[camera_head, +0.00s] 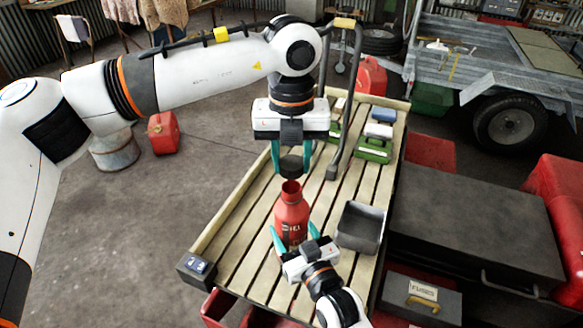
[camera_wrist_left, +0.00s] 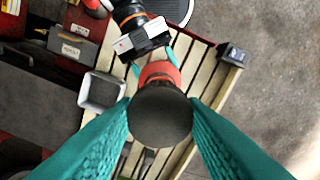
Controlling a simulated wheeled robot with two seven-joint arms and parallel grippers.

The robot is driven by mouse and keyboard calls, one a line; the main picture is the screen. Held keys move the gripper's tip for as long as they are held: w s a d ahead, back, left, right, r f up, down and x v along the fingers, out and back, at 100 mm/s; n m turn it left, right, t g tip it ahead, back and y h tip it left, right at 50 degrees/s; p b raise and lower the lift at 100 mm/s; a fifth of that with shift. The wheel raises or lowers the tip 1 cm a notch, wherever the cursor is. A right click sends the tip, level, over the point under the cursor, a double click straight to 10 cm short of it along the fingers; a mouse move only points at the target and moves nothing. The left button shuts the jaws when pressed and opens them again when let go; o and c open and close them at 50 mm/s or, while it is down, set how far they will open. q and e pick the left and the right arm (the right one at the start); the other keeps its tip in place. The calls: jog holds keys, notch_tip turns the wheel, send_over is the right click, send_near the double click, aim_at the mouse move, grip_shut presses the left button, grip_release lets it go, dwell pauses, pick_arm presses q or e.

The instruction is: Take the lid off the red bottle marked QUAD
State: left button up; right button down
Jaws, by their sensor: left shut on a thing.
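The red bottle (camera_head: 291,214) stands upright on the slatted wooden bench top, its open neck showing; its white lettering is only partly readable. In the left wrist view the bottle (camera_wrist_left: 160,71) is partly hidden behind the lid. The dark round lid (camera_head: 291,165) is apart from the bottle, a little above its mouth. My left gripper (camera_head: 291,172) points down and is shut on the lid, which also shows between its teal fingers in the left wrist view (camera_wrist_left: 160,115). My right gripper (camera_head: 294,238) is low at the near side, its teal fingers on both sides of the bottle, closed on its body.
A grey metal tray (camera_head: 360,227) stands right of the bottle. Green boxes (camera_head: 374,149) and a blue-topped box lie further back. A small dark box (camera_head: 198,265) sits at the near left corner. A bent metal handle rises behind my left gripper.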

jog(key=shift+c, duration=1.3)
grip_release()
